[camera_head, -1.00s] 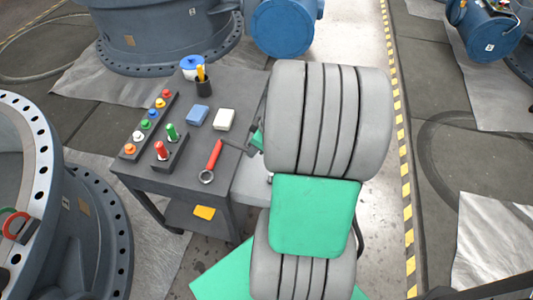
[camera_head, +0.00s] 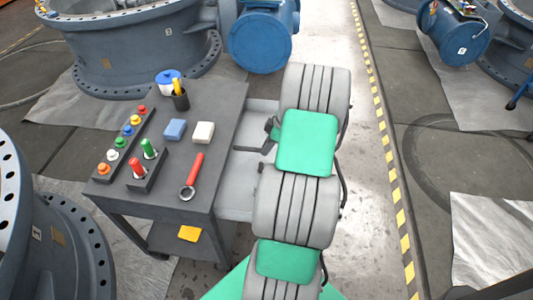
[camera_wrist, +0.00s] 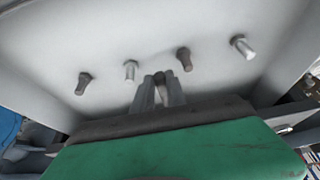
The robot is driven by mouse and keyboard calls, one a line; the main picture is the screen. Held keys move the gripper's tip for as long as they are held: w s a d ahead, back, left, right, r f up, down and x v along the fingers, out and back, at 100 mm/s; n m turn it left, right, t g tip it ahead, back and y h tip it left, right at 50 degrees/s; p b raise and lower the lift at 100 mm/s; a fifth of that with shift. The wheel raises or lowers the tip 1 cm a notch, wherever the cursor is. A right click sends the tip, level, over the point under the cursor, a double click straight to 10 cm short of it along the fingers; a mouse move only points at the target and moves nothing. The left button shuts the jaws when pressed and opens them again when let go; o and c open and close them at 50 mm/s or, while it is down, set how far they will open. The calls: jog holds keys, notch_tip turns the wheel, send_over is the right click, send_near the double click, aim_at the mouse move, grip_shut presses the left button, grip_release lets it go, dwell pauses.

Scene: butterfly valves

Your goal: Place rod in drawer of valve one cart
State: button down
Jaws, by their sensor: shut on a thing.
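The cart (camera_head: 203,105) is a dark grey table-height cart. My gripper (camera_head: 269,138) is over the drawer in the head view. In the wrist view, my gripper (camera_wrist: 159,90) points into the pale drawer (camera_wrist: 215,85), its fingers close together around the rod (camera_wrist: 159,77). Only a small dark end of the rod shows; whether it touches the drawer floor I cannot tell. Several bolt-like pieces, such as a dark one (camera_wrist: 84,83) and a silvery one (camera_wrist: 243,46), are in the drawer.
On the cart top are a red-handled wrench (camera_head: 193,175), a block with red and green pegs (camera_head: 143,165), a row of coloured knobs (camera_head: 125,140), a blue box (camera_head: 175,129), a white box (camera_head: 203,132) and a dark cup (camera_head: 181,100).

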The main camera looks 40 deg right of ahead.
aim_at(263, 158)
jog(key=shift+w+d+f, duration=0.25)
jog(key=shift+w+f, duration=0.05)
jog(key=shift+f, duration=0.05)
jog(key=shift+w+d+f+b, duration=0.1)
jog(key=shift+f+b, duration=0.05)
jog(key=shift+f, duration=0.8)
jog(key=shift+w+d+f+b, duration=0.1)
jog(key=shift+f+b, duration=0.05)
jog(key=shift+f, duration=0.75)
jog(key=shift+f, duration=0.2)
jog(key=c, duration=1.6)
grip_release()
jog(key=shift+r, duration=0.1)
